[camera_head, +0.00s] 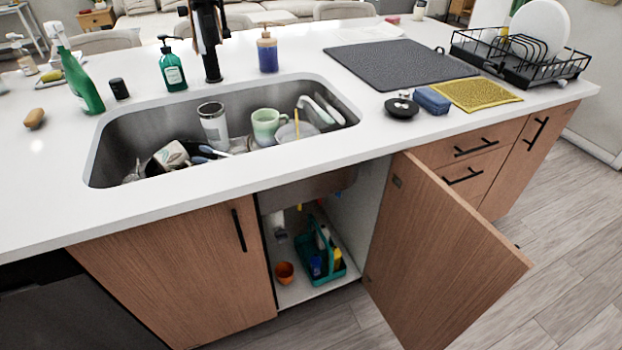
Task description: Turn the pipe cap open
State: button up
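The cabinet under the sink is open at its right door (440,255). Inside, a pale pipe piece (279,225) hangs below the steel sink, near the left side of the opening. It is small and dim here, and I cannot make out the pipe cap or whether it is turned. An orange cup (284,272) stands on the cabinet floor below the pipe. My gripper is not in view.
A teal caddy (312,262) with bottles stands right of the cup on the cabinet floor. The open door juts out toward the front right. The left door (185,275) is shut. Dishes fill the sink (125,127) above.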

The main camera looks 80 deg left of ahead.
aim_at(281, 235)
jog(key=i, duration=1.2)
jog(key=u, duration=3.35)
jog(key=i, duration=0.5)
